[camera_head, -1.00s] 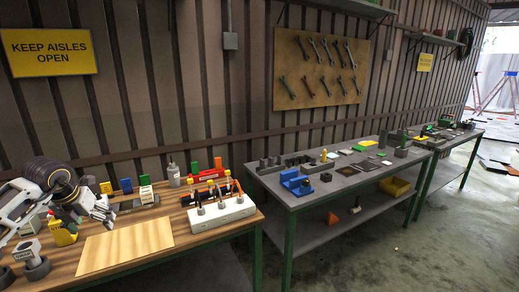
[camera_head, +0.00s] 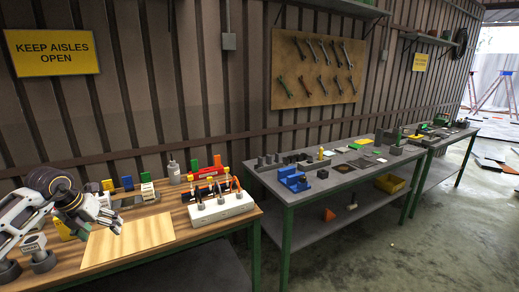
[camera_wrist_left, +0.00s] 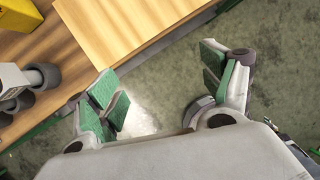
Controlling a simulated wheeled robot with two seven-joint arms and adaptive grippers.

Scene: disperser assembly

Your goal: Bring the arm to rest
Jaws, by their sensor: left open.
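My left gripper (camera_head: 112,222) is at the left of the head view, above the wooden workbench (camera_head: 190,245) and near the left end of a pale wooden board (camera_head: 135,240). In the left wrist view the gripper (camera_wrist_left: 165,90) has its green-padded fingers spread wide, with nothing between them. Below the gap lies the grey floor, beyond the bench edge. The board (camera_wrist_left: 140,20) shows at the top of that view. My right gripper is not in view.
A white block holding several upright tools (camera_head: 222,208) stands right of the board. A yellow item (camera_head: 62,228) is partly hidden behind my left arm. A grey bench (camera_head: 330,185) with a blue fixture (camera_head: 293,180) stands to the right. Open floor lies in front of it.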

